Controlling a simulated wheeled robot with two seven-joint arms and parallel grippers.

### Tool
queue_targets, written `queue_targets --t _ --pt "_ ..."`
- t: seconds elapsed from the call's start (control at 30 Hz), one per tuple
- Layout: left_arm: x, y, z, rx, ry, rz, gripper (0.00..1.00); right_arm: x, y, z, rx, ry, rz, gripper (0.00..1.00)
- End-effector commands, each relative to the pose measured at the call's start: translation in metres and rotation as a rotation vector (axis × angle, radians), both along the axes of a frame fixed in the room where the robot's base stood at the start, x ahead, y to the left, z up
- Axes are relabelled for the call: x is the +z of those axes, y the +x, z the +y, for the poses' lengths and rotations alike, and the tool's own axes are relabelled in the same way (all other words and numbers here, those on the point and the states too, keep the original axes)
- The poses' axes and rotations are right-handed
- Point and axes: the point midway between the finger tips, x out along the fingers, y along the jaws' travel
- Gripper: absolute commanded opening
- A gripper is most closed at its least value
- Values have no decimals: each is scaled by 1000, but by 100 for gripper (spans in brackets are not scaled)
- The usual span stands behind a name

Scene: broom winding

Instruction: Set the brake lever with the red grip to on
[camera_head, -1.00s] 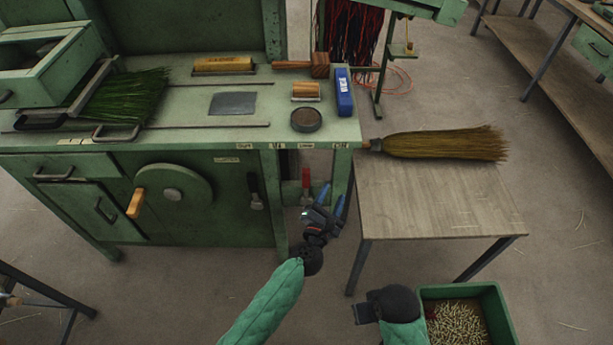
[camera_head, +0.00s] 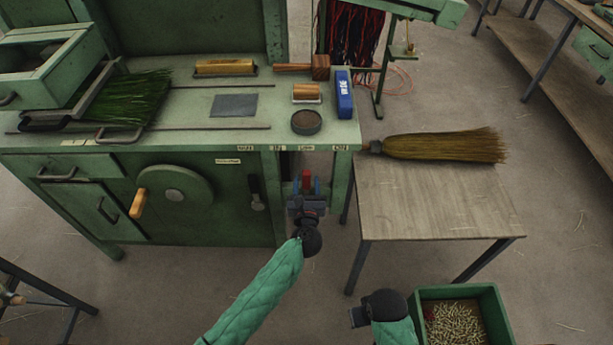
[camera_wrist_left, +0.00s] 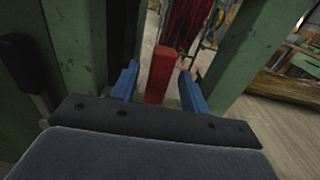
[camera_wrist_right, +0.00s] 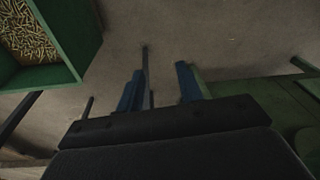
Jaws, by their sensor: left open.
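The brake lever's red grip (camera_head: 307,180) stands upright in the gap at the right end of the green bench's front. My left gripper (camera_head: 305,188) is open, with its blue fingers on either side of the red grip. The left wrist view shows the red grip (camera_wrist_left: 160,74) between the two blue fingertips (camera_wrist_left: 160,82), with a gap visible on each side. The lever's lower part is hidden behind the gripper. My right gripper (camera_wrist_right: 160,88) is open and empty in the right wrist view. In the head view its fingers cannot be made out.
A black-handled lever (camera_head: 255,192) hangs left of the red one. Labels (camera_head: 291,148) run along the green bench edge. A wooden table (camera_head: 430,205) with a broom (camera_head: 440,146) stands to the right. A green bin of pellets (camera_head: 468,292) is on the floor at lower right.

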Motion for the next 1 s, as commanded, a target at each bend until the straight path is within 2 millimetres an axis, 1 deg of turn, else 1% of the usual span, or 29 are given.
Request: queue_targets --t 0.1,0.3,0.6,0.67,0.7,0.77,0.83,1.0 --pt "1 13 0 -1 1 0 45 -13 1 0 0 -2 2 36" --pt "0 23 0 -1 0 0 45 -26 2 0 0 -3 1 36" --pt "0 25 0 -1 0 0 45 -28 2 0 1 -3 1 36" --pt "0 25 0 -1 0 0 34 -28 2 0 1 -4 1 36" --pt "0 25 0 -1 0 0 26 -28 2 0 1 -4 1 36" --pt "0 25 0 0 0 0 14 -29 2 0 1 -4 1 36" --pt "0 25 0 0 0 0 0 -29 2 -1 2 -5 1 36" --pt "0 24 -1 0 2 0 0 -28 2 -1 2 -5 1 36"
